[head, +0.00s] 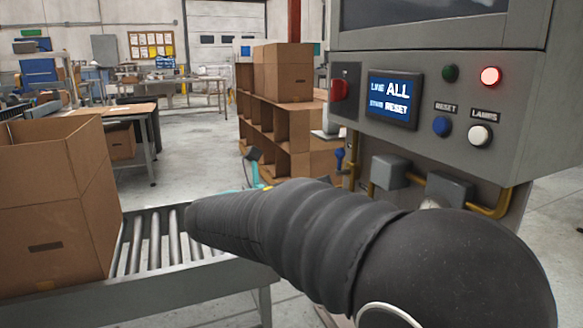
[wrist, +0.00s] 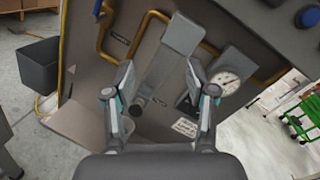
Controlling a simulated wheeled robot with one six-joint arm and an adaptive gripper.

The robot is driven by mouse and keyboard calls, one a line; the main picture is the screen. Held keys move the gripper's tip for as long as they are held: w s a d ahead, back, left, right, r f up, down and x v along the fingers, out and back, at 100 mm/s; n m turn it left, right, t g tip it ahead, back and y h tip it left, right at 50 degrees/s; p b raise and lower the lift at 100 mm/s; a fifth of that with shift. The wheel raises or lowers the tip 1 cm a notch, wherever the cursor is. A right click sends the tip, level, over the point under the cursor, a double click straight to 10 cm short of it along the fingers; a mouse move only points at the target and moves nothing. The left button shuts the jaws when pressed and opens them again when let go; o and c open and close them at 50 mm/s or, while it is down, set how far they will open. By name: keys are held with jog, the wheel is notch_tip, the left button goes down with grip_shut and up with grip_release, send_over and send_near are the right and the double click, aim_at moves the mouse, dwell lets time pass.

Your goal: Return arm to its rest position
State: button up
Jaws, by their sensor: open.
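My arm, in a black ribbed sleeve (head: 330,235), reaches across the lower right of the head view, in front of the grey control cabinet (head: 540,120). In the wrist view my gripper (wrist: 160,78) is open with nothing between its fingers. It faces the cabinet's lower part, with a grey box and conduit (wrist: 182,35) and a round dial gauge (wrist: 224,80) beyond the fingers. I cannot tell the exact gap to them. The gripper is not clearly seen in the head view.
The cabinet carries a screen (head: 392,98), a red switch (head: 340,89), a lit red lamp (head: 490,76), a blue button (head: 441,126) and yellow pipes (head: 490,210). A roller conveyor (head: 160,245) with a large carton (head: 60,210) stands left. A dark bin (wrist: 38,65) shows in the wrist view.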

jog(key=s+d+f+m+g+y, duration=0.1)
jog(key=s+f+m+g+y, duration=0.25)
jog(key=f+m, duration=0.35)
jog(key=s+d+f+m+g+y, duration=0.15)
jog(key=s+f+m+y, duration=0.35)
jog(key=f, duration=0.5)
jog(key=s+d+f+m+g+y, duration=0.1)
jog(key=s+f+m+y, duration=0.1)
jog(key=s+m, duration=0.45)
jog(key=s+d+f+m+g+y, duration=0.2)
jog(key=s+m+y, duration=0.1)
jog(key=s+m, duration=0.35)
jog(key=s+d+r+m+t+y, duration=0.1)
jog(key=s+d+r+m+t, duration=0.2)
jog(key=s+d+m, duration=0.3)
jog(key=shift+r, duration=0.2)
